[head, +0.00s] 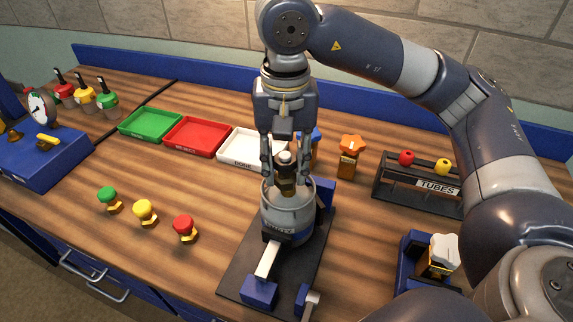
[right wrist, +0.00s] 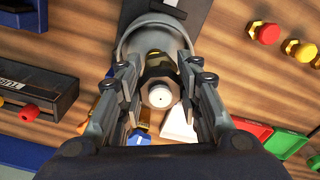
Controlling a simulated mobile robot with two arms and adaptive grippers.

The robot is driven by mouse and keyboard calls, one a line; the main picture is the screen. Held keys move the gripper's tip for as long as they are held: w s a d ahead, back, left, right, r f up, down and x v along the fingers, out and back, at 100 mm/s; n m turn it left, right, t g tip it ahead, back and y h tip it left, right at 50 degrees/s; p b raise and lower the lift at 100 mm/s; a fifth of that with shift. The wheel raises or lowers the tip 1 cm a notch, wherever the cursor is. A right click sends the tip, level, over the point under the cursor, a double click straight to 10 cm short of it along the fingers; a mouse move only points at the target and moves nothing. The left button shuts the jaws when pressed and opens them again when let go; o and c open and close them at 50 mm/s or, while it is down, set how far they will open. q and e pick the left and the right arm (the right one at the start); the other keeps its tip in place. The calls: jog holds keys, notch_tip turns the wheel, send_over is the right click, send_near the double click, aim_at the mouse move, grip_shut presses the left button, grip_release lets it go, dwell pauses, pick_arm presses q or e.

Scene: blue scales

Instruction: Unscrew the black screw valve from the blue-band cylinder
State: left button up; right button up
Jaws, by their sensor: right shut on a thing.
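The grey cylinder (head: 288,222) stands upright in a holder on a black base plate (head: 240,272) at the middle front. Its band shows only in part, with lettering on it. The black screw valve (head: 287,184), with a pale top and a brassy part, sits at the cylinder's mouth. My right gripper (head: 286,172) points down from above and is shut on the valve, one finger on each side. In the right wrist view the valve (right wrist: 160,72) is between the fingers, with the cylinder's rim (right wrist: 124,48) beyond. My left gripper is not in view.
Green (head: 150,123), red (head: 197,137) and white (head: 250,146) trays lie behind to the left. Green (head: 108,195), yellow (head: 145,209) and red (head: 183,226) knobs stand front left. A tubes rack (head: 420,185) is to the right. A blue scale (head: 45,155) stands far left.

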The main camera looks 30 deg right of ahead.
aim_at(285, 157)
jog(key=shift+r, duration=0.25)
jog(key=shift+r, duration=0.45)
jog(key=shift+p, duration=0.3)
jog(key=shift+r+p, duration=0.75)
jog(key=shift+r, duration=0.4)
jog(key=shift+s+r+p, duration=0.1)
jog(key=shift+r+p, duration=1)
jog(key=shift+r, duration=0.3)
jog(key=shift+f, duration=0.15)
